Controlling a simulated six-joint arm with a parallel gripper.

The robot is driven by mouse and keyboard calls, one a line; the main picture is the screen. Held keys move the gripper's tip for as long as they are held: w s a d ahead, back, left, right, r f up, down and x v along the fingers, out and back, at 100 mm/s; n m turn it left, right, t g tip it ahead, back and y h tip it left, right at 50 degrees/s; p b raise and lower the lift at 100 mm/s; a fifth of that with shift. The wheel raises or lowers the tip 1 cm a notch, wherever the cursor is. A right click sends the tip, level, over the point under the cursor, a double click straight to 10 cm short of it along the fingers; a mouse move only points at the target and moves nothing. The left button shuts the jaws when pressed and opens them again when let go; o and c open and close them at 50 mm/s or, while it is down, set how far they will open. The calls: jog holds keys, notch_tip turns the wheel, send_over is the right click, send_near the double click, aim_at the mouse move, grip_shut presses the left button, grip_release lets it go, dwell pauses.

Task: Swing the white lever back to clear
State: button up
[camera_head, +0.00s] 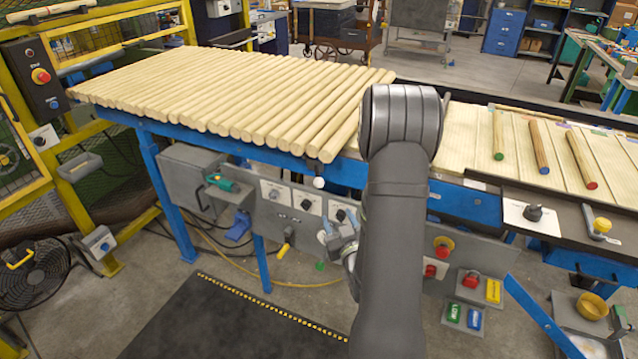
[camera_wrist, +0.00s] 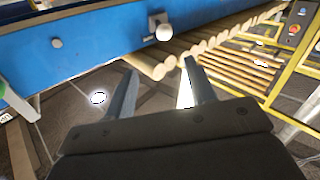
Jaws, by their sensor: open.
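The white lever shows as a white ball knob (camera_head: 319,183) below the front ends of the wooden rods, at the blue rail. In the wrist view the white knob (camera_wrist: 164,32) stands out from a small grey plate on the blue rail. My gripper (camera_wrist: 158,72) is open, with its two fingers apart and nothing held between them. The knob lies beyond the fingertips, roughly in line with the gap, and looks apart from them. In the head view my arm hides most of the gripper; the lever's shaft is hard to make out.
Wooden rods (camera_head: 240,95) lie side by side above the lever. A grey panel (camera_head: 290,215) with knobs and a yellow-handled lever (camera_head: 286,243) is below it. A red button box (camera_head: 437,257) stands right of my arm. A dark mat (camera_head: 230,318) covers the floor.

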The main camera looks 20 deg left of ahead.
aim_at(320, 186)
jog(key=shift+n, duration=0.3)
jog(key=x, duration=1.6)
jog(key=shift+w+a+r, duration=0.1)
jog(key=shift+a+r, duration=0.05)
jog(key=shift+a, duration=0.4)
grip_shut()
